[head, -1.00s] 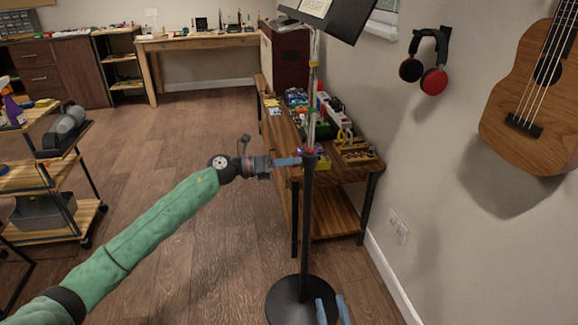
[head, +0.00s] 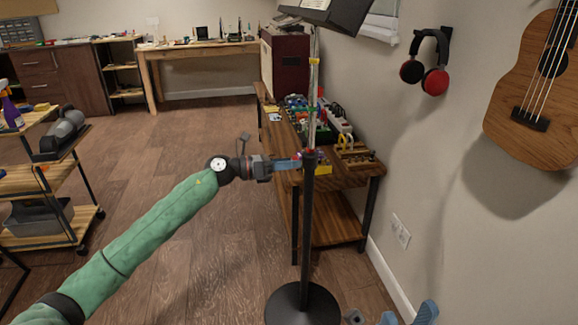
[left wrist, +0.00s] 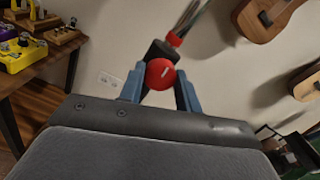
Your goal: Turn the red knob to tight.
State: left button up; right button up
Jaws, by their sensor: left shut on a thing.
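The red knob (left wrist: 161,74) is round with a pale line on its face, and it sits on the collar of the black music stand (head: 307,225). In the left wrist view it lies between the two blue fingers of my left gripper (left wrist: 160,88), which is shut on it. In the head view the left gripper (head: 298,162) reaches the stand's collar from the left, and the knob is mostly hidden by the fingers. My right gripper (head: 408,316) shows only as blue fingertips at the bottom edge, right of the stand's base; the fingers appear apart.
A wooden bench (head: 343,185) with colourful pedals stands close behind the stand. Red and black headphones (head: 424,72) and a ukulele (head: 538,100) hang on the right wall. A shelf cart (head: 40,178) is at the left. The floor between is clear.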

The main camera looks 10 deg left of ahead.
pick_arm(q)
jog(key=shift+f, duration=0.2)
dwell(0.4)
jog(key=o, duration=1)
jog(key=shift+c, duration=0.2)
jog(key=shift+r, duration=0.1)
jog(key=v, duration=0.7)
jog(key=shift+a, duration=0.35)
jog(key=shift+s, duration=0.1)
